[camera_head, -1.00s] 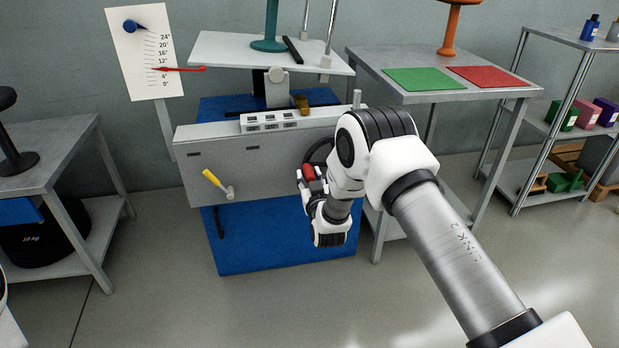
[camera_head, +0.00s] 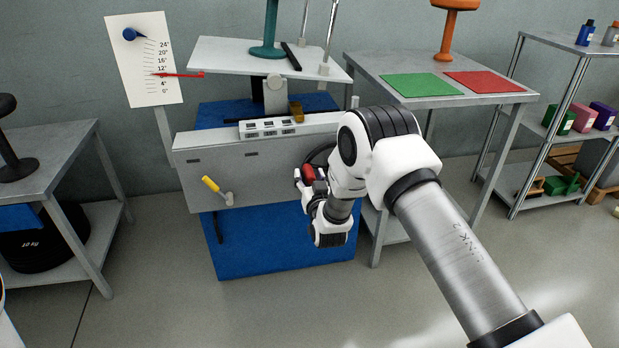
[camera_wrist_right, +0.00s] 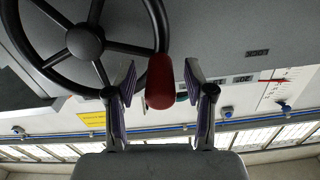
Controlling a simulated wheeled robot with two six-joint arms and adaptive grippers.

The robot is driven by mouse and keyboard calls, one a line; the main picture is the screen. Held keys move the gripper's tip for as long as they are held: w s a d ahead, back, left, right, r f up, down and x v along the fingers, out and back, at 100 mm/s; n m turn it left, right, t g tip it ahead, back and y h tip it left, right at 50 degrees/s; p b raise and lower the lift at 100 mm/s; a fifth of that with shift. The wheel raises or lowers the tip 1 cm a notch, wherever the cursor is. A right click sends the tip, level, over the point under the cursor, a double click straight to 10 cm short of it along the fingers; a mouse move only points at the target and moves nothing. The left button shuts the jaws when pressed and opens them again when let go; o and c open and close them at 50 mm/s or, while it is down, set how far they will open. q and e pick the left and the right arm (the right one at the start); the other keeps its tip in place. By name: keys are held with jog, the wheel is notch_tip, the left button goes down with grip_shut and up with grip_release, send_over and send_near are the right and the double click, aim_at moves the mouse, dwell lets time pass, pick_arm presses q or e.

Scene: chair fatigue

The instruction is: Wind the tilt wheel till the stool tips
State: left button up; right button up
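The teal stool (camera_head: 269,30) stands on the white tilting platform (camera_head: 225,49), its top cut off by the frame. The platform slopes down to the right. The dark tilt wheel (camera_head: 322,152) is on the grey front panel, mostly hidden by my right arm. The wrist view shows its rim and spokes (camera_wrist_right: 85,42). My right gripper (camera_wrist_right: 160,72) has one finger on each side of the wheel's red knob (camera_wrist_right: 160,82), with a visible gap on both sides. The red pointer (camera_head: 178,74) is near 8 on the angle board (camera_head: 130,60). My left gripper is out of view.
A yellow-handled crank (camera_head: 212,185) sits on the panel left of the wheel. A table with green (camera_head: 420,84) and red (camera_head: 485,81) mats stands right. A grey bench (camera_head: 60,160) stands left. The floor in front is clear.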

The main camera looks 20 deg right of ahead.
jog(key=v, duration=1.2)
